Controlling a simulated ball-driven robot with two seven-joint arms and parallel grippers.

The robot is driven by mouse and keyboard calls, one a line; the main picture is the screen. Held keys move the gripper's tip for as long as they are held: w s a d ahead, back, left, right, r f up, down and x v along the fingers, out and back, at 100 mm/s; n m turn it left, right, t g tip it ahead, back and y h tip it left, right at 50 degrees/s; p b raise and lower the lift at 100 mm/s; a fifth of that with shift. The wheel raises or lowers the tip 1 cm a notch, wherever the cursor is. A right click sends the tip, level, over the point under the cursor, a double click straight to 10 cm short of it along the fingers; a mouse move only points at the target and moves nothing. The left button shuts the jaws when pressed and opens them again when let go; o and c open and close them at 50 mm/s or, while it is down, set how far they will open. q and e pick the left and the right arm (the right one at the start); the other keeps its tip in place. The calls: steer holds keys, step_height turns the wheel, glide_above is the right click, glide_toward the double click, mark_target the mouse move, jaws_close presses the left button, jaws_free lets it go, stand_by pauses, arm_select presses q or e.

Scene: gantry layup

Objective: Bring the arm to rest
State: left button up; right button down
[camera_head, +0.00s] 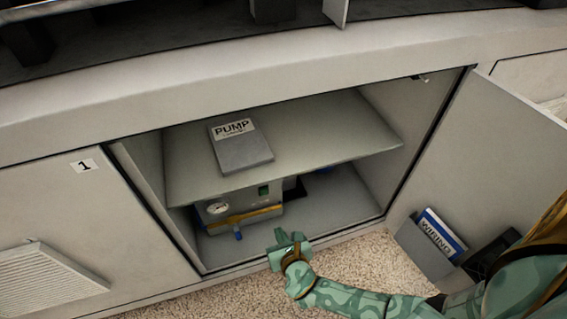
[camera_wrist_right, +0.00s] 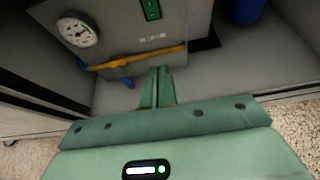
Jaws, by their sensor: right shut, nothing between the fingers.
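My right gripper (camera_head: 282,238) is at the lower front edge of the open cabinet, its green arm coming in from the lower right. In the right wrist view its two fingers (camera_wrist_right: 158,86) are together with nothing between them. They point into the cabinet at a grey pump unit (camera_head: 246,197), which also shows in the right wrist view (camera_wrist_right: 130,35), with a round gauge, a green switch and a yellow bar with blue ends. A gap shows between fingers and unit in the head view. My left gripper is not in view.
A shelf (camera_head: 335,145) above the unit bears a grey binder marked PUMP (camera_head: 242,152). The cabinet door (camera_head: 490,150) stands open at the right, with a pocket holding a blue WIRING binder (camera_head: 443,234). A closed panel marked 1 (camera_head: 75,205) is at the left. Speckled floor (camera_head: 350,262) lies in front.

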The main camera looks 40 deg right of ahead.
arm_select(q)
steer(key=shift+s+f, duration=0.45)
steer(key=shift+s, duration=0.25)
arm_select(e)
steer(key=shift+s+a, duration=0.2)
steer(key=shift+s, duration=0.35)
